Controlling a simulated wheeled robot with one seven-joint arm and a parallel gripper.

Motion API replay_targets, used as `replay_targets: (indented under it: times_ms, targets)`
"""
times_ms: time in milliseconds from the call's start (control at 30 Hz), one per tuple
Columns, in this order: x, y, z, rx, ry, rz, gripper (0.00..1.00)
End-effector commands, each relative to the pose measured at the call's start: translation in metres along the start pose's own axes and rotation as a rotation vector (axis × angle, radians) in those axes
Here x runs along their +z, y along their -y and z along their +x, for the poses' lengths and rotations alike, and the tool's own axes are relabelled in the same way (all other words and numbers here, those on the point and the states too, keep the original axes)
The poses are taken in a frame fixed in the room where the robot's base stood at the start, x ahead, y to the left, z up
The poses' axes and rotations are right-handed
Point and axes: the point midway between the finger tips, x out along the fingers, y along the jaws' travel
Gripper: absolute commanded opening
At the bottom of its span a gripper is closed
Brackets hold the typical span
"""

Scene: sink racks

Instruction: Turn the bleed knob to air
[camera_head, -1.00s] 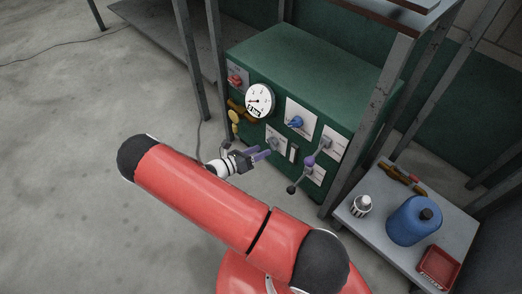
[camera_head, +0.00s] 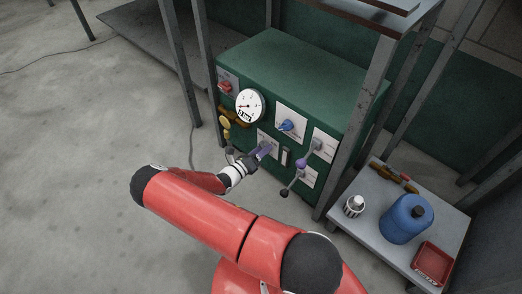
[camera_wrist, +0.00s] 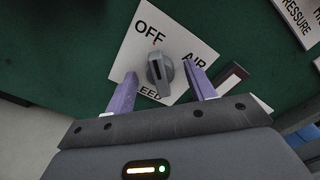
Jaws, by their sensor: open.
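The bleed knob (camera_wrist: 159,70) is a grey pointer knob on a white plate (camera_wrist: 187,44) in the wrist view. The plate reads "OFF" at upper left, "AIR" at right and a partly hidden "BLEED" below. The knob's narrow end points up toward a spot near "OFF". My gripper (camera_wrist: 160,82) is open, with one purple finger on each side of the knob and a gap to it on both sides. I cannot tell how deep the fingers reach. In the head view my gripper (camera_head: 264,150) is at the green panel's lower front, and it hides most of the knob.
The green box (camera_head: 300,70) also carries a red knob (camera_head: 225,86), a gauge (camera_head: 249,105), a blue knob (camera_head: 287,125), a yellow knob (camera_head: 225,121) and a lever (camera_head: 299,174) right of my gripper. A grey table (camera_head: 365,222) with a blue jug (camera_head: 406,219) stands at right.

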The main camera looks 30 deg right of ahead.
Motion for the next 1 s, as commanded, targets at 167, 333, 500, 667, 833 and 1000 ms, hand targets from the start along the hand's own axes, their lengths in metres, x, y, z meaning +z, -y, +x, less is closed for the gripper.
replay_targets:
  times_ms: [167,333,500,667,833,1000]
  targets:
    - [0.0,0.0,0.0003,0.0,0.0,0.0,0.55]
    - [0.0,0.0001,0.0001,0.0,0.0,0.0,0.36]
    - [0.0,0.0001,0.0,0.0,0.0,0.0,0.14]
    - [0.0,0.0,-0.0001,0.0,0.0,0.004,0.1]
    - [-0.0001,-0.0001,-0.0002,0.0,0.0,0.036,0.1]
    - [-0.0002,-0.0001,-0.0001,-0.001,0.0,0.119,0.1]
